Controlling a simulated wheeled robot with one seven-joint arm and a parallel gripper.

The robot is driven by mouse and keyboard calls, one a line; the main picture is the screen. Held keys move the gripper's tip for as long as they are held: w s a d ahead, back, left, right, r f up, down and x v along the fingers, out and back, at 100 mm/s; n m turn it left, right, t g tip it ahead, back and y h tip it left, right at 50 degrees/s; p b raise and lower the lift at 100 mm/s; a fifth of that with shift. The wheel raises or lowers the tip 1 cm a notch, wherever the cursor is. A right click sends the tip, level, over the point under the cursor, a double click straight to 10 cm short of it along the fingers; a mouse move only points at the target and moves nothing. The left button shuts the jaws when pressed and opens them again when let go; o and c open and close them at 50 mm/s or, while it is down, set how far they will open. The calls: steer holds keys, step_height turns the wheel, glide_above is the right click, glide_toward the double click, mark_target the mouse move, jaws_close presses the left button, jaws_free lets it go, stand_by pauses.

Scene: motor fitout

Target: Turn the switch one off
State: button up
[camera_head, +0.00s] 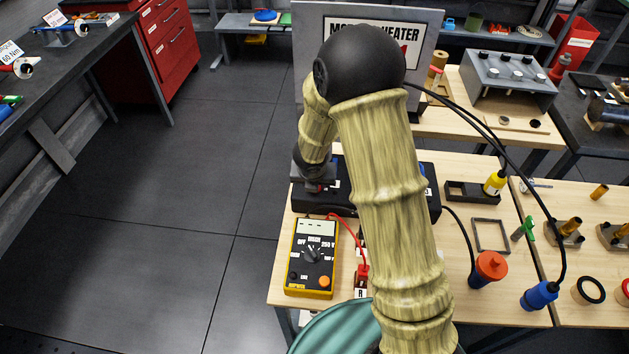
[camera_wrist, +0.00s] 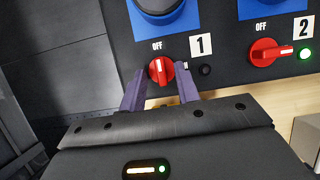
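In the wrist view, the red knob of switch one (camera_wrist: 160,70) sits on a black panel (camera_wrist: 222,72) below an "OFF" label. Its white mark points up toward "OFF", and the small lamp (camera_wrist: 205,70) beside it is dark. My gripper (camera_wrist: 161,76) is open, with one purple finger on each side of this knob. I cannot tell whether either finger touches it. The red knob of switch two (camera_wrist: 265,52) points right, and its lamp (camera_wrist: 305,54) glows green. In the head view, my arm hides most of the black panel (camera_head: 312,201) and the knobs.
A yellow multimeter (camera_head: 312,258) stands in front of the panel, with a red lead to a red plug (camera_head: 362,275). A yellow plug (camera_head: 495,182), an orange-red plug (camera_head: 490,267) and a blue plug (camera_head: 538,295) are on the right. The floor left of the wooden table (camera_head: 283,270) is clear.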

steer(key=shift+w+d, duration=0.1)
steer(key=shift+w, duration=0.05)
steer(key=shift+r+p, duration=0.3)
steer(key=shift+r, duration=0.3)
steer(key=p+v, duration=0.6)
steer(key=v, duration=1)
steer(key=shift+s, duration=0.3)
steer(key=s+d+r+m+g, duration=0.1)
steer(key=s+d+m, duration=0.4)
steer(key=m, duration=1.2)
steer(key=s+d+r+m, duration=0.3)
steer(key=s+d+m, duration=0.3)
steer(key=m, duration=1.1)
steer(key=shift+s+d+g+y, duration=0.2)
steer(key=shift+s+g+y, duration=0.2)
steer(key=shift+s, duration=0.55)
